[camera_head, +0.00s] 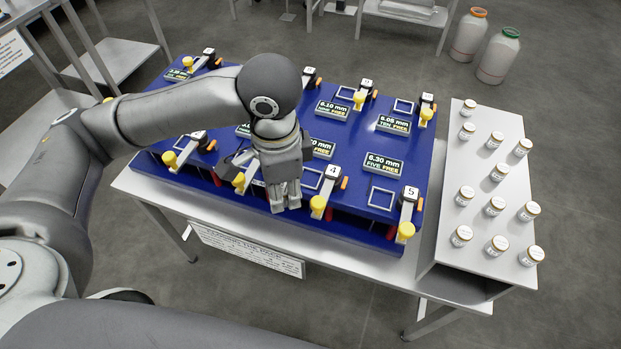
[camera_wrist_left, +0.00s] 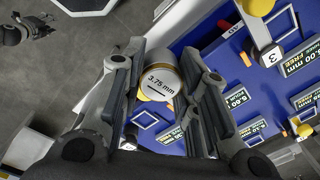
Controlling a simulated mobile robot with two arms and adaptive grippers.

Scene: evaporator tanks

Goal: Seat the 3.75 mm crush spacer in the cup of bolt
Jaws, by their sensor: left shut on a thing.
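My left gripper (camera_head: 285,205) is over the near edge of the blue rack (camera_head: 345,228), just left of the bolt unit labelled 4 (camera_head: 331,172). In the left wrist view its fingers are closed around a short round spacer (camera_wrist_left: 160,82) with a white end labelled 3.75 mm. The gripper hides the spacer in the head view. Bolt units with yellow knobs stand in two rows; unit 5 (camera_head: 409,197) is at the near right. Unit 3 (camera_wrist_left: 270,56) shows in the wrist view. A dark jointed shape (camera_wrist_left: 30,28), possibly my right gripper, is at that view's top left.
Small displays such as 6.30 mm (camera_head: 384,163) and 6.05 mm (camera_head: 394,124), and square frames (camera_head: 382,198), lie between the units. A white side shelf (camera_head: 478,222) at right carries several labelled round pieces. Two large bottles (camera_head: 498,57) stand on the floor behind.

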